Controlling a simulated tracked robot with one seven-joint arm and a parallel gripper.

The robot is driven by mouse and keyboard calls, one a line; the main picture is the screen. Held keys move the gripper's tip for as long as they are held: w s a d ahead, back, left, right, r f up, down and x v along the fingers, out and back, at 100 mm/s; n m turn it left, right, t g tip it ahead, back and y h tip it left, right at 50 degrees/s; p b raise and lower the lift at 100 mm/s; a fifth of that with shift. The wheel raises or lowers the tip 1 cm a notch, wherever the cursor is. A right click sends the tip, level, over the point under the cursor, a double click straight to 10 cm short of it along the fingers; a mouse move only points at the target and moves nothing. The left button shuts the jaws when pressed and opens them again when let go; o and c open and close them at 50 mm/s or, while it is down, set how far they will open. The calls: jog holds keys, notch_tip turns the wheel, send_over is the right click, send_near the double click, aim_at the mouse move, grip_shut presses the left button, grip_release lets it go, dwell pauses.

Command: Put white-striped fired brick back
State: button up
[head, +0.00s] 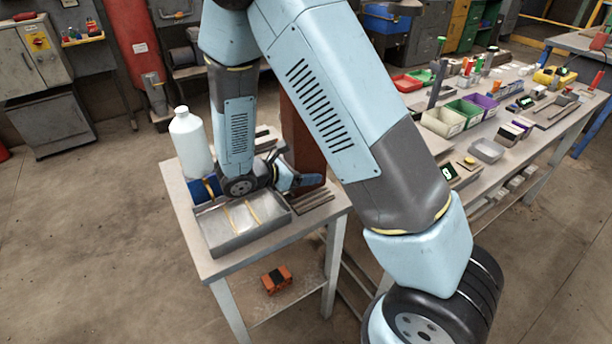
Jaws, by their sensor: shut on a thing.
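My gripper (285,178) is low over the right part of the small grey table. It is shut against a tall reddish-brown brick-like block (301,140) just right of it. My arm hides the block's top and part of its side. No white stripe shows on the visible face, so I cannot confirm it is the white-striped fired brick. Whether its base touches the table is unclear. Dark slats (316,201) lie on the table just in front of the block.
An orange and black item (277,279) lies on the lower shelf. A long cluttered bench (480,178) stands right.

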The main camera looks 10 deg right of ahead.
jog(key=shift+f, duration=0.7)
jog(key=o, duration=1.4)
